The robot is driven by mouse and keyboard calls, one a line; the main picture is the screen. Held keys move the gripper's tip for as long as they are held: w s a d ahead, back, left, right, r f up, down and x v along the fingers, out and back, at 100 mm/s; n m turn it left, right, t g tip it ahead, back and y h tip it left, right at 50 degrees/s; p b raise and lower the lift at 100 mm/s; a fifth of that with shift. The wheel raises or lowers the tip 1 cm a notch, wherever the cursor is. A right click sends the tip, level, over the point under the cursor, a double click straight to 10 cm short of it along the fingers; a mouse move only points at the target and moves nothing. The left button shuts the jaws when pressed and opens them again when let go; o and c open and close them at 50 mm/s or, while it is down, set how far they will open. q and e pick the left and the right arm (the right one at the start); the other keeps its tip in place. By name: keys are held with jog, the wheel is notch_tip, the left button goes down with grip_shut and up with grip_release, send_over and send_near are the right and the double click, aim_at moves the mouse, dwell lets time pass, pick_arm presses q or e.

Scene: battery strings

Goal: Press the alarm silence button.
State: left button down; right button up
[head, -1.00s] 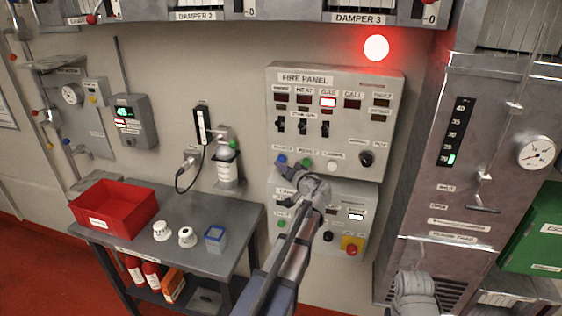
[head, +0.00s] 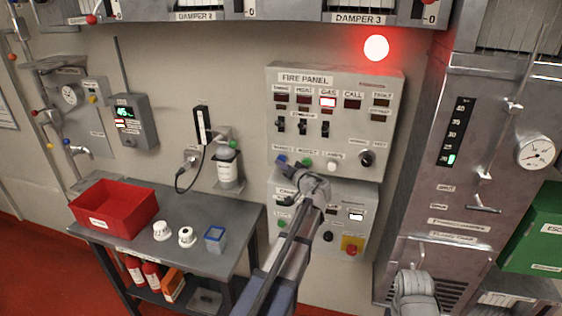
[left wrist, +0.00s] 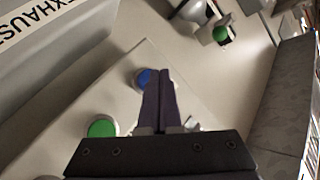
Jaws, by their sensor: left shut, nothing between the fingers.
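The fire panel (head: 345,140) is a grey wall box with a lit red GAS lamp (head: 327,102). Along its lower edge are a blue button (head: 281,159), a green button (head: 305,162) and a white button (head: 332,166). The lettering above them is too small to read surely. My left gripper (head: 283,168) is shut and empty, just below the blue button. In the left wrist view its closed fingertips (left wrist: 160,74) overlap the right edge of the blue button (left wrist: 144,78); contact cannot be told. The green button (left wrist: 102,127) is further left.
A lower panel (head: 358,199) with a red knob on yellow sits under the fire panel, partly behind my left arm. A red beacon (head: 376,48) glows above. A table (head: 215,200) at left holds a red bin (head: 115,207). A metal cabinet (head: 425,180) stands at right.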

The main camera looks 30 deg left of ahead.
pick_arm(q)
jog(key=shift+w+a, duration=0.15)
jog(key=shift+w, duration=0.55)
dwell(0.7)
jog(key=shift+s, duration=0.2)
jog(key=shift+s+d, duration=0.25)
jog(key=shift+s, duration=0.65)
jog(key=s, duration=0.2)
jog(key=s+d, duration=0.1)
jog(key=s, duration=0.2)
jog(key=shift+d, duration=0.1)
dwell(0.3)
dwell(0.6)
